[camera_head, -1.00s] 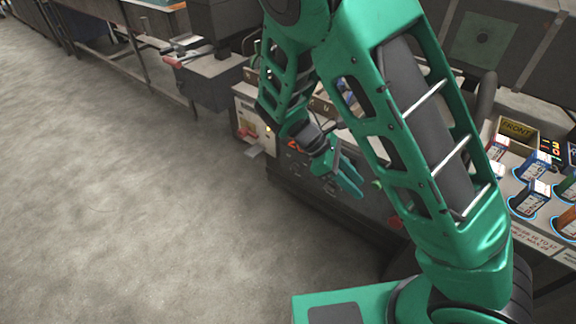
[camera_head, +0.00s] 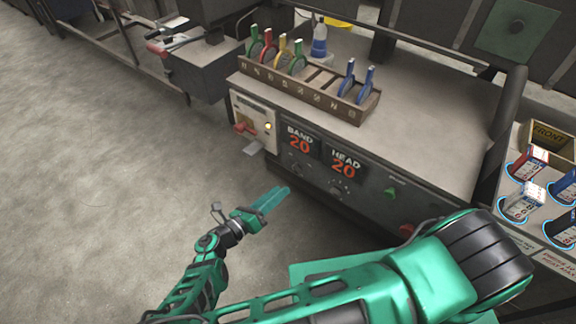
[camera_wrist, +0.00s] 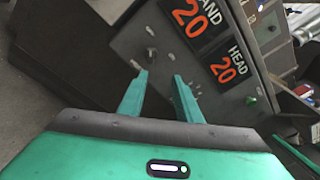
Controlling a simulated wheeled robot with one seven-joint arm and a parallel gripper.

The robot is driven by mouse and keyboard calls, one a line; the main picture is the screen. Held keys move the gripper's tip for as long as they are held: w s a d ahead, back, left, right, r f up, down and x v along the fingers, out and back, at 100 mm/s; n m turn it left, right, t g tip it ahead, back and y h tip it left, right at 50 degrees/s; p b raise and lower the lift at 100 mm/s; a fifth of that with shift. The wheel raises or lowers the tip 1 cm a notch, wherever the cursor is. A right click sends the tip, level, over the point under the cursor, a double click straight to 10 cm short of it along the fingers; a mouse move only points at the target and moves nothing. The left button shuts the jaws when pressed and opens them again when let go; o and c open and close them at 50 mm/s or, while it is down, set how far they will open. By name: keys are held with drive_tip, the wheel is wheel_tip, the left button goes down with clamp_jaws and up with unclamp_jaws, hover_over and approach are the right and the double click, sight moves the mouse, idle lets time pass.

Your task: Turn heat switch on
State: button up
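My gripper (camera_head: 272,199) hangs in front of the machine's dark control panel (camera_head: 375,203), apart from it, over the floor. In the wrist view my gripper (camera_wrist: 160,76) is open and empty, its fingers pointing toward the panel. The panel has a BAND display (camera_head: 299,143) and a HEAD display (camera_head: 344,165), both reading 20. Small knobs or switches sit below them, one of them a small knob (camera_wrist: 152,55) beyond the fingertips. I cannot tell which is the heat switch or how it is set. A red-handled switch (camera_head: 243,127) is on the pale box at left.
A green button (camera_head: 390,193) and a red button (camera_head: 407,230) are at the panel's right. A rack (camera_head: 300,88) with coloured tools stands on top. Open floor is at left.

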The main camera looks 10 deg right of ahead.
sight(294, 170)
drive_tip(key=w+d, duration=0.2)
drive_tip(key=w+d+n+t, duration=0.1)
drive_tip(key=w+d, duration=0.1)
drive_tip(key=w, duration=0.1)
drive_tip(key=w+d+f+n+t, duration=0.1)
drive_tip(key=w, duration=0.2)
drive_tip(key=shift+w+d+y, duration=0.1)
drive_tip(key=shift+d+y, duration=0.2)
drive_tip(key=shift+d, duration=0.1)
clamp_jaws()
